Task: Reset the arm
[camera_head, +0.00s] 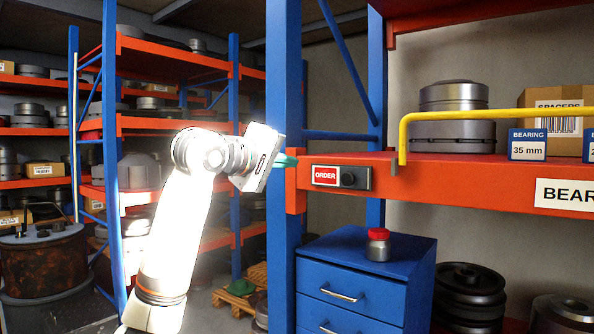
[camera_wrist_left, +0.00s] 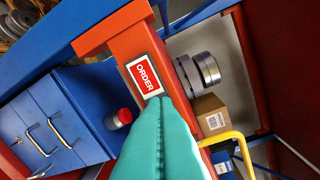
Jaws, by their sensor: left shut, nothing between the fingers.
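My left arm rises from the bottom left in the head view. My left gripper (camera_head: 284,161) is shut and empty, its teal fingertips close to the orange shelf beam by the blue post. In the left wrist view its shut teal fingers (camera_wrist_left: 165,112) point toward the red ORDER label (camera_wrist_left: 145,76) and partly cover the area below it. I cannot tell whether the fingertips touch anything. My right gripper is not in view.
A blue drawer cabinet (camera_head: 350,285) stands below, with a red-capped metal jar (camera_head: 378,246) on top. A yellow rail (camera_head: 480,115) runs in front of the shelf with stacked metal bearings (camera_head: 452,130) and a SPACERS box (camera_head: 545,100). Loaded racks stand at the left.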

